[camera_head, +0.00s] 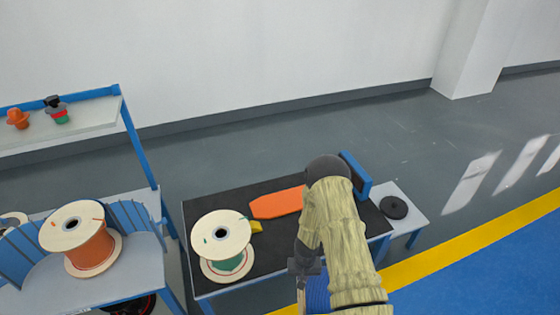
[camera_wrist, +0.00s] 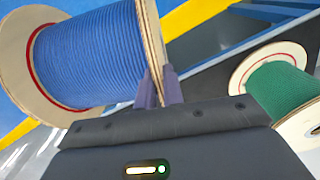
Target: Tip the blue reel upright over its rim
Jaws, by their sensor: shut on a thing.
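The blue reel (camera_wrist: 92,55) fills the upper left of the wrist view, blue cable wound between two pale flanges with red inner rings. My gripper (camera_wrist: 159,84) is shut on the rim of its nearer flange, with one dark finger on each side. In the head view only a strip of the blue reel (camera_head: 317,291) shows at the bottom, beside my arm. My gripper there (camera_head: 304,268) is mostly hidden by my arm. Blue and yellow floor shows behind the reel in the wrist view. I cannot tell what is under the reel.
A green reel (camera_head: 224,242) stands on the black-topped table (camera_head: 270,258), near an orange flat piece (camera_head: 277,203) and a yellow block (camera_head: 256,226). A black disc (camera_head: 394,207) lies at the table's right. An orange reel (camera_head: 85,245) stands on the left bench (camera_head: 150,270).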

